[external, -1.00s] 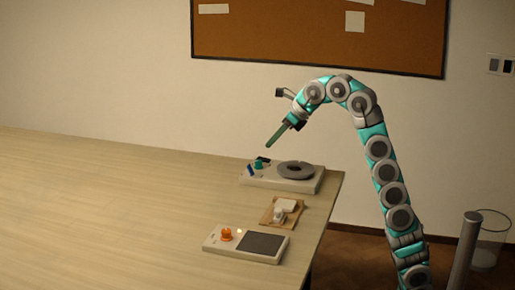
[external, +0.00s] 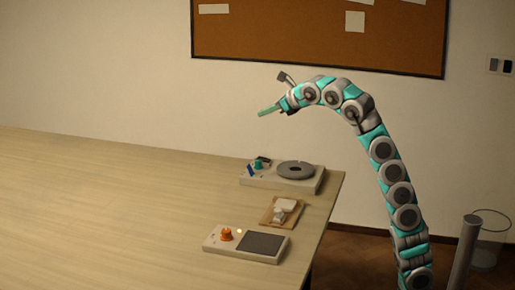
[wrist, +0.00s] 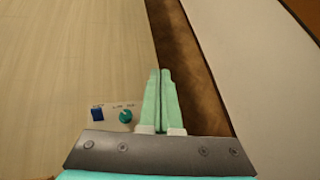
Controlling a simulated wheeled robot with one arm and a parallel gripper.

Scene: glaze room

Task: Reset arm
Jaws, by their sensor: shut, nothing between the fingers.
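My gripper (external: 268,110) is in the air above the far right end of the table, higher than the devices there. In the wrist view its two green fingers (wrist: 160,100) lie side by side, shut with nothing between them. My arm arches over from the right, and the gripper points left and slightly down. Nothing touches the fingers.
On the table (external: 120,200) stand a device with a grey disc (external: 295,170) and teal knob (external: 258,165), a small wooden tray (external: 268,217) with white pieces, and a device with an orange knob (external: 226,234) and dark pad (external: 262,243). The table's left is clear. A bin (external: 490,240) stands right.

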